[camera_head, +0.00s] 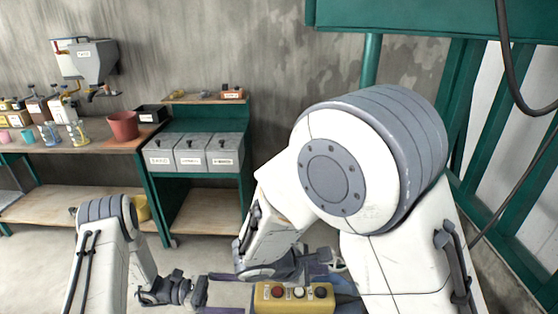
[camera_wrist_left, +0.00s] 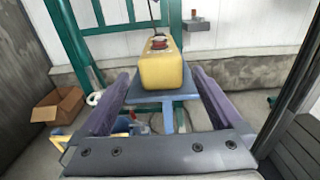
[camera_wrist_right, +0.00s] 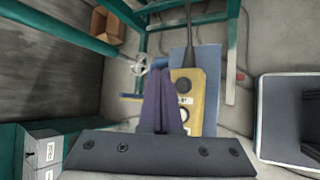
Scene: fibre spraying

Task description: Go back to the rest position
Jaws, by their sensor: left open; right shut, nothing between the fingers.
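A yellow control box (camera_head: 293,299) with red, white and dark buttons is at the bottom centre of the head view. My left gripper (camera_head: 243,293) reaches in from the left, its purple fingers apart and pointing at the box. In the left wrist view the open fingers (camera_wrist_left: 160,82) have the yellow box (camera_wrist_left: 162,70) ahead between their tips, and nothing is clamped. My right gripper is largely hidden behind its own arm in the head view. In the right wrist view its purple fingers (camera_wrist_right: 160,78) are shut together, empty, overlapping the left side of the yellow box (camera_wrist_right: 190,100).
A workbench (camera_head: 80,141) with bottles, glassware and a red pot (camera_head: 123,126) stands at left. Grey labelled bins (camera_head: 190,152) sit in a green shelf beside it. A cardboard box (camera_wrist_left: 58,105) lies on the floor. A hanging cable (camera_head: 505,60) and green frame are at right.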

